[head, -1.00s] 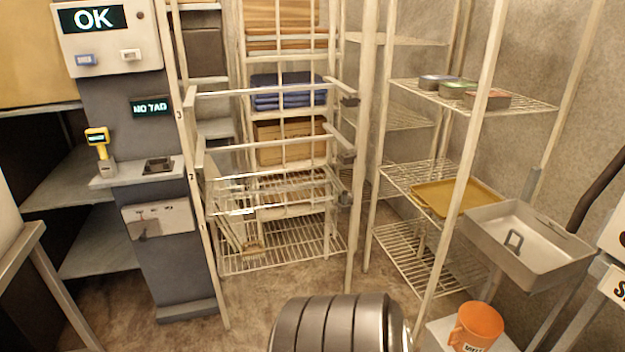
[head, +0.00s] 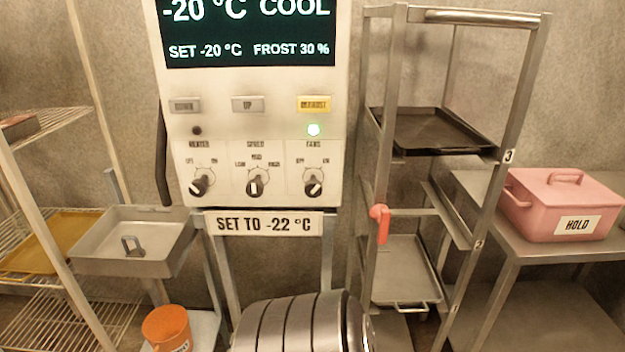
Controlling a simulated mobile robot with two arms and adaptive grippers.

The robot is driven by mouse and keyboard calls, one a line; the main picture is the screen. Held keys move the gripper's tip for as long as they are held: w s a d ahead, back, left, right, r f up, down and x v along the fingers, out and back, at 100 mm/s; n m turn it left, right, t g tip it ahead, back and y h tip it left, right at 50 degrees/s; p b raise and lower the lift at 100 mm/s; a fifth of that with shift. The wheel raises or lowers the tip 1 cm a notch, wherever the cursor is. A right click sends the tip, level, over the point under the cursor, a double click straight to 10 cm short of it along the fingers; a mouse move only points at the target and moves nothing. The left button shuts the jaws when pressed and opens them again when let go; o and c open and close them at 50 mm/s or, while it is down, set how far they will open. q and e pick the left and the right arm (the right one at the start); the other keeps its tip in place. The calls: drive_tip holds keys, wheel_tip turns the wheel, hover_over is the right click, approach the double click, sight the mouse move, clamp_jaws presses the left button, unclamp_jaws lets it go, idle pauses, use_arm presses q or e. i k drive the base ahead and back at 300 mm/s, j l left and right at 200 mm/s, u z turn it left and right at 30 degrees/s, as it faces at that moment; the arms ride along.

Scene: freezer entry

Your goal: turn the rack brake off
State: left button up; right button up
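A metal rack (head: 402,60) stands right of the control panel in the head view. A red lever (head: 380,224) sits on its left front post at mid height, its grip hanging down; it looks like the rack's brake handle. The rack holds a dark tray (head: 430,132) on its upper level and a pale metal tray (head: 402,272) lower down. Number labels, among them a 3, mark its right post. Neither of my grippers is in view.
The control panel (head: 258,100) has three knobs, a lit green lamp and a sign, "SET TO -22 °C" (head: 264,223). A metal basin (head: 130,240), an orange bucket (head: 168,328) and wire shelves (head: 50,125) stand left. A pink HOLD box (head: 565,205) sits on a table (head: 510,240) right.

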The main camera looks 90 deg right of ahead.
sight(382, 220)
drive_tip(key=z, duration=3.2)
